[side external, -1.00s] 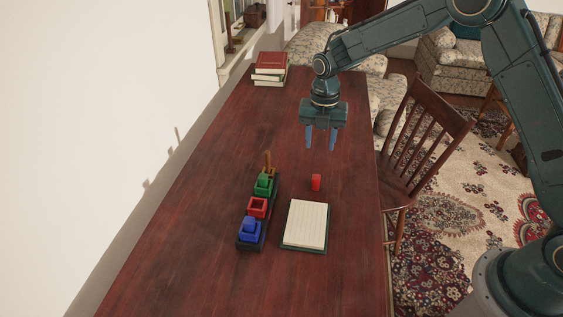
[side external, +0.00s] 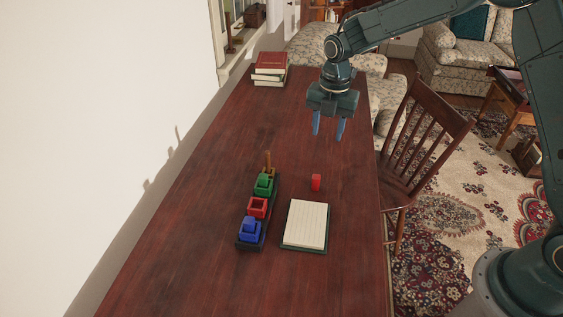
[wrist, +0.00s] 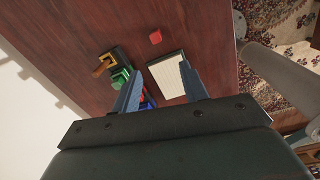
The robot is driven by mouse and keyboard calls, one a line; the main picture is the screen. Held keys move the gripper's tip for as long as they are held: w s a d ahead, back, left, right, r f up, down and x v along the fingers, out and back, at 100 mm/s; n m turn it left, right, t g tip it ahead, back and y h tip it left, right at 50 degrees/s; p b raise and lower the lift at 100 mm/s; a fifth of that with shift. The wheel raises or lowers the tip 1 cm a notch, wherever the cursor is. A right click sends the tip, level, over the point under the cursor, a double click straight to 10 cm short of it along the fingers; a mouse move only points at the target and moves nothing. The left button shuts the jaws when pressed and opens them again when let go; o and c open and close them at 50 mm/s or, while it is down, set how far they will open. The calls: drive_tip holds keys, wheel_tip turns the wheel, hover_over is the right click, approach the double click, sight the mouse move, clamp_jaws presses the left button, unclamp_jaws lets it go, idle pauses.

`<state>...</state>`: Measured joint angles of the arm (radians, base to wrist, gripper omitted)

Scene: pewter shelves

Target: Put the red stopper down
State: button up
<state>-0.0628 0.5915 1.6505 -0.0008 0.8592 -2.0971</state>
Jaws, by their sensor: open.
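The red stopper (side external: 316,182) stands on the dark wooden table, just beyond the cream pad. It also shows in the wrist view (wrist: 155,37), apart from everything else. My gripper (side external: 328,137) is open and empty, raised well above the table and farther back than the stopper. In the wrist view its two blue fingers (wrist: 160,88) are spread, with nothing between them. A dark rack (side external: 241,243) left of the pad holds a green block (side external: 264,185), a hollow red block (side external: 257,207) and a blue block (side external: 249,230) with a knob on top.
The cream pad (side external: 305,224) with a dark green border lies right of the rack. A wooden post (side external: 268,163) stands at the rack's far end. Books (side external: 270,67) are stacked at the table's back. A chair (side external: 424,135) stands at the right edge. Much of the table is bare.

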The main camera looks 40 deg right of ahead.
drive_tip(key=s+d+r+m+t, duration=0.2)
drive_tip(key=s+r+m+t, duration=0.1)
drive_tip(key=s+r+m, duration=1.05)
drive_tip(key=s+d+r+m+t, duration=0.1)
drive_tip(key=s+r+m+t, duration=0.1)
drive_tip(key=s+m, duration=0.9)
drive_tip(key=shift+s+r, duration=0.65)
drive_tip(key=shift+s, duration=3.15)
drive_tip(key=shift+o, duration=0.3)
drive_tip(key=shift+d, duration=0.1)
